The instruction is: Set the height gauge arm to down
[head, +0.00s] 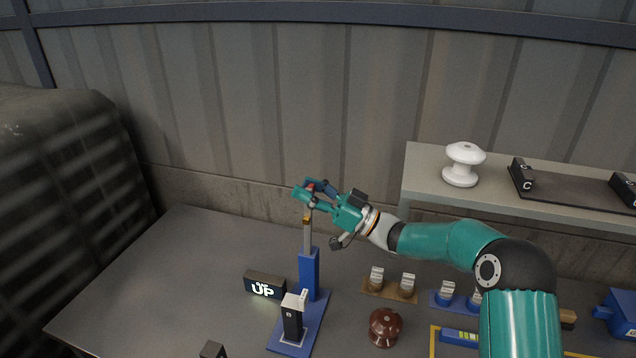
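The height gauge has a blue post (309,272) on a blue base (292,345). Its thin arm (307,236) stands upright above the post, with a brass-coloured part near the top. A sign (265,286) beside the post reads "UP" in lit letters. My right gripper (309,192) reaches in from the right at the top of the arm. A red tip shows between its fingers; whether they grip it or only surround it is unclear. My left gripper is not in view.
A black-and-white block (293,318) stands on the gauge base. A brown insulator (384,327) and small holders with white-topped pieces (390,290) are to the right. A raised shelf (430,190) bears a white insulator (463,164). The table's left side is clear.

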